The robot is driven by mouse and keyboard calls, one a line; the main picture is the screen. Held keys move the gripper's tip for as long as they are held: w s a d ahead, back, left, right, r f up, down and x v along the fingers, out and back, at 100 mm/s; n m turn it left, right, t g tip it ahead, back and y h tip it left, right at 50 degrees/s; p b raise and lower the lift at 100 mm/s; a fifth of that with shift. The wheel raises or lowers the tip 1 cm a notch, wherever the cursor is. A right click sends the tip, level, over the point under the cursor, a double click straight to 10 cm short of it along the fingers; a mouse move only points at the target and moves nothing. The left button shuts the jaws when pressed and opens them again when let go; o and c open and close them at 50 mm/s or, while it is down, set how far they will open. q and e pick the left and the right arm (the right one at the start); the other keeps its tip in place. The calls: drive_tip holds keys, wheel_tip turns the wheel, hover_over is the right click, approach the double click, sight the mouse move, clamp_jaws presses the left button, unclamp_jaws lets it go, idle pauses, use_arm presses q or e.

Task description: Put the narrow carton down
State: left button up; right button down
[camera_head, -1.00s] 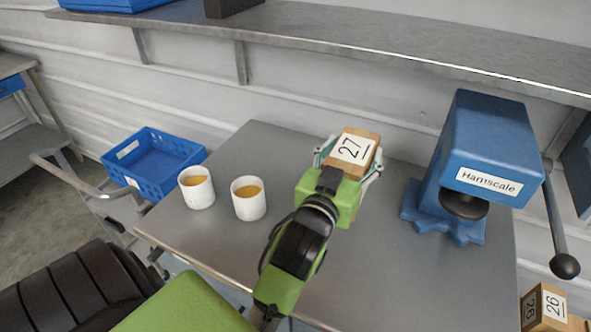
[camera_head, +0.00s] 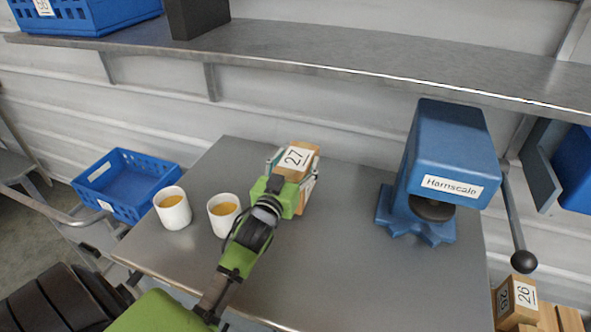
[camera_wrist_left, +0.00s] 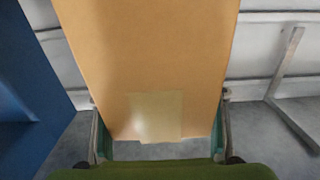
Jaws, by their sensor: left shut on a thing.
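The narrow carton (camera_head: 302,159) is brown with a white label reading 27. It is upright at the back middle of the grey metal table in the head view. My left gripper (camera_head: 290,186) is shut on it, one finger on each side. In the left wrist view the carton (camera_wrist_left: 150,60) fills the middle between the fingers of my left gripper (camera_wrist_left: 160,142), with a pale patch low on its face. The carton's base is largely hidden by the gripper, so I cannot tell whether it touches the table. My right gripper is not in view.
Two white cups (camera_head: 173,209) (camera_head: 222,215) with yellowish contents stand left of the carton. A blue Harnscale press (camera_head: 445,165) stands at right. A blue crate (camera_head: 125,184) is beyond the table's left edge. A metal shelf (camera_head: 300,53) runs above. Table front is clear.

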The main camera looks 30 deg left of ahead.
use_arm(q)
drive_tip(key=f, duration=0.2)
drive_tip(key=shift+w+a+f+p, duration=0.15)
drive_tip(key=shift+a+f+p, duration=0.15)
drive_tip(key=shift+f, duration=0.1)
drive_tip(key=shift+d+f, duration=0.1)
drive_tip(key=shift+f, duration=0.15)
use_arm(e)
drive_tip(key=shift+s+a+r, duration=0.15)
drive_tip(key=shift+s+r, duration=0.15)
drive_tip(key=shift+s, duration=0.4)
use_arm(q)
drive_tip(key=shift+f, duration=0.15)
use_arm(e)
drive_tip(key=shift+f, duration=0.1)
use_arm(q)
drive_tip(key=o, duration=2.2)
drive_tip(key=shift+f, duration=0.15)
drive_tip(key=shift+c, duration=0.2)
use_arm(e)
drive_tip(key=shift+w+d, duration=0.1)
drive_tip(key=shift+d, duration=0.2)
